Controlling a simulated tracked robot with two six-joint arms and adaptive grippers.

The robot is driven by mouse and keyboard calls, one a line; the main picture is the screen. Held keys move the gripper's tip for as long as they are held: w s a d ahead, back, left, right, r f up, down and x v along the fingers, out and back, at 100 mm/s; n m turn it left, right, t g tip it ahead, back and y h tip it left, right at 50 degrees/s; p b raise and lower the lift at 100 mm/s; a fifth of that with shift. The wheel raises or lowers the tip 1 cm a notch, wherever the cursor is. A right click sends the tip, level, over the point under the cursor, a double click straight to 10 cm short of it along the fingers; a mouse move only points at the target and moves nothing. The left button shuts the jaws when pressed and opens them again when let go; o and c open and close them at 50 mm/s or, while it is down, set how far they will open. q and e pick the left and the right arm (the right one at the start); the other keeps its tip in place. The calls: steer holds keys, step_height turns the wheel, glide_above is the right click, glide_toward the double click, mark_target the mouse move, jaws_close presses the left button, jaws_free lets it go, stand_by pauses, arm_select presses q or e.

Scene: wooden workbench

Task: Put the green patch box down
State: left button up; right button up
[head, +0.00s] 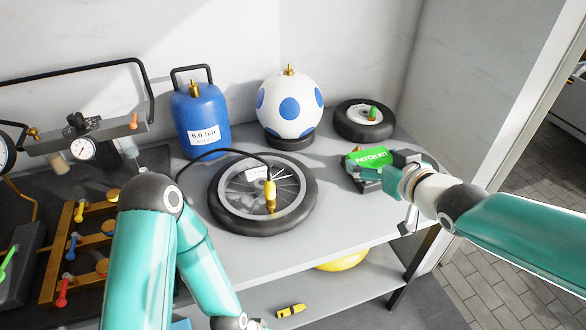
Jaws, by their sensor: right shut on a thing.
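The green patch box (368,157), marked "PATCH KIT", is in the head view at the right part of the bench. My right gripper (372,172) is shut on it, with the fingers partly hidden by the wrist and the box. The box is over the bench top (345,215), close to its surface; I cannot tell whether it touches. My left arm bends down at the lower left, and its gripper is not clearly visible, cut off at the bottom edge.
A spoked wheel (230,204) with a yellow-tipped hose lies left of the box. A small wheel (350,128) lies behind it. A spotted ball (300,100) and a blue tank (190,115) stand at the back. Bare bench lies in front of the box.

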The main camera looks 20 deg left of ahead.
steer(key=shift+w+d, duration=0.15)
steer(key=shift+f, duration=0.2)
steer(key=b, duration=0.3)
glide_above(357, 227)
step_height(357, 227, down, 5)
step_height(357, 227, down, 9)
steer(key=shift+f+b, duration=0.15)
steer(key=shift+b, duration=0.15)
steer(key=shift+f, duration=2.55)
steer(key=o, duration=0.8)
